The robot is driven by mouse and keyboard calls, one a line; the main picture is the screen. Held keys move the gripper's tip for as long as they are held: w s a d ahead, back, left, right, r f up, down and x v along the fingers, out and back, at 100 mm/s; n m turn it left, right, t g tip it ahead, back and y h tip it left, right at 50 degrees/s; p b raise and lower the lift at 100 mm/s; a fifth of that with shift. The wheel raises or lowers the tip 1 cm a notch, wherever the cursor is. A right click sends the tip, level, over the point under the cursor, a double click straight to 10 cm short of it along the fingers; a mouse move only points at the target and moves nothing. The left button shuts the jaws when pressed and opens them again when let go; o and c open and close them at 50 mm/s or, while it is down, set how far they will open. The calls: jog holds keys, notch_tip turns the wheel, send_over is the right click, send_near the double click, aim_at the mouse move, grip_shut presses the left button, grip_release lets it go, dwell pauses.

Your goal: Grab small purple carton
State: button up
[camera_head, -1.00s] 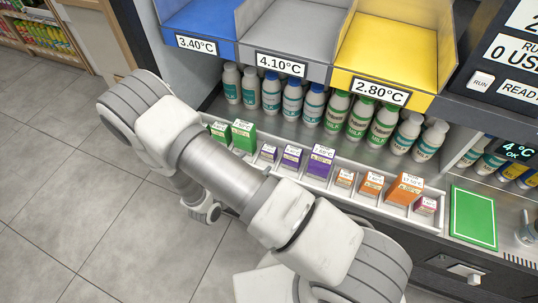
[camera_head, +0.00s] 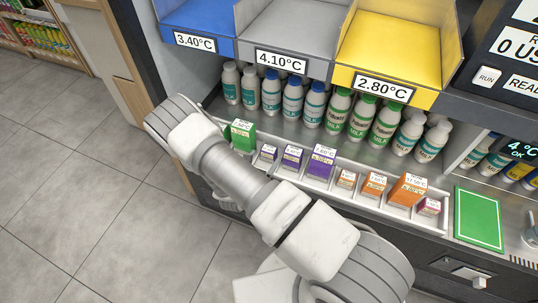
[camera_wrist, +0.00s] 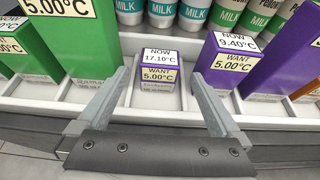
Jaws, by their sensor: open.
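The small purple carton (camera_head: 268,153) stands in the white divided tray (camera_head: 343,201), between a green carton and a larger purple one. In the wrist view the small purple carton (camera_wrist: 156,84) is upright in its own compartment, its label reading NOW 17.10°C, WANT 5.00°C. My gripper (camera_wrist: 161,66) is open, with one finger to each side of the carton in the picture. Gaps show on both sides, and nothing is held. I cannot tell how far the fingertips reach past its front face. In the head view my arm hides the gripper.
Green cartons (camera_wrist: 78,38) stand left of it and larger purple cartons (camera_wrist: 226,62) right, close to the fingers. Orange cartons (camera_head: 406,190) are further right. Milk bottles (camera_head: 292,100) line up behind. Blue, grey and yellow bins (camera_head: 400,45) overhang above. A green pad (camera_head: 478,218) lies right.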

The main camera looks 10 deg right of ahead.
aim_at(267, 154)
jog(key=b+x, duration=0.1)
jog(key=x, duration=0.4)
jog(key=shift+w+d, duration=0.15)
jog(key=shift+w, duration=0.1)
jog(key=c, duration=1.5)
